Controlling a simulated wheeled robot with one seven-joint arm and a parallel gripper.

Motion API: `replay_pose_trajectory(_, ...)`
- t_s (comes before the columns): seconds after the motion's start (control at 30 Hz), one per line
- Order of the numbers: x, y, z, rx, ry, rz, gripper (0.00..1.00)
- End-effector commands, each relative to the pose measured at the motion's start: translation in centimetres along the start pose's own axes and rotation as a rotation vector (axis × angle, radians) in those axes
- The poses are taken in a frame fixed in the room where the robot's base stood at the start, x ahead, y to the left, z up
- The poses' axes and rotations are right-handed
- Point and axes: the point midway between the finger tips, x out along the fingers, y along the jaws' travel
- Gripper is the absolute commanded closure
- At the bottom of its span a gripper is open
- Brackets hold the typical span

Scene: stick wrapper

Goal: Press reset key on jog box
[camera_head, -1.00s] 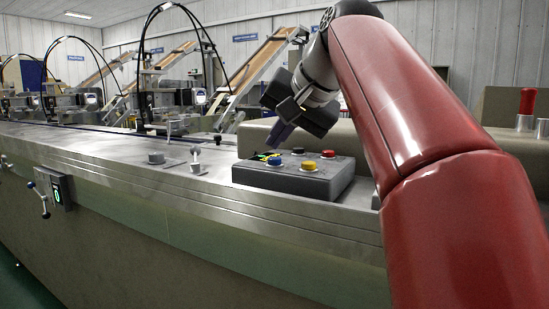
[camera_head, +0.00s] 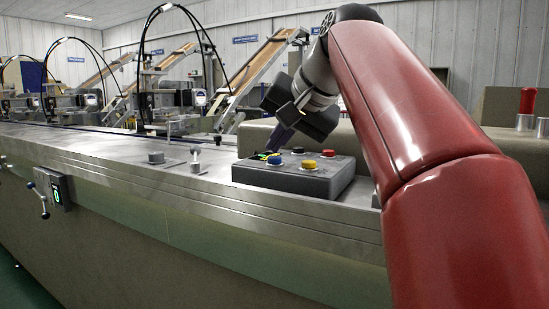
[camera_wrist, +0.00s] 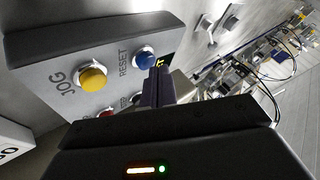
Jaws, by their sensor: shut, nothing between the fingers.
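The jog box (camera_head: 292,182) is a grey box with coloured buttons on the machine's metal top. Its reset key is a blue button (camera_head: 274,160) at the near left corner; in the wrist view the blue button (camera_wrist: 145,59) has RESET printed beside it. A yellow button (camera_wrist: 93,78) is labelled JOG. A red button (camera_head: 328,153) and a dark button (camera_head: 298,150) sit farther back. My gripper (camera_head: 272,146) is shut and empty, tilted down. Its fingertips (camera_wrist: 160,72) appear just beside the blue button; I cannot tell whether they touch it.
A small display (camera_wrist: 162,61) lies near the fingertips, partly hidden by them. Metal knobs (camera_head: 196,160) stand on the machine top left of the box. A raised beige housing (camera_head: 350,140) runs behind the box. The metal top in front is clear.

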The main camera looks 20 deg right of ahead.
Motion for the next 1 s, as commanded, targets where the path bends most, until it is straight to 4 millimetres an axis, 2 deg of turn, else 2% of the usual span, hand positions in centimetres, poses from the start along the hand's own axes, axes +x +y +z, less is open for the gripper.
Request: replay_pose_trajectory(1.0,0.66,0.45,0.47,0.000,0.000,0.000,1.00)
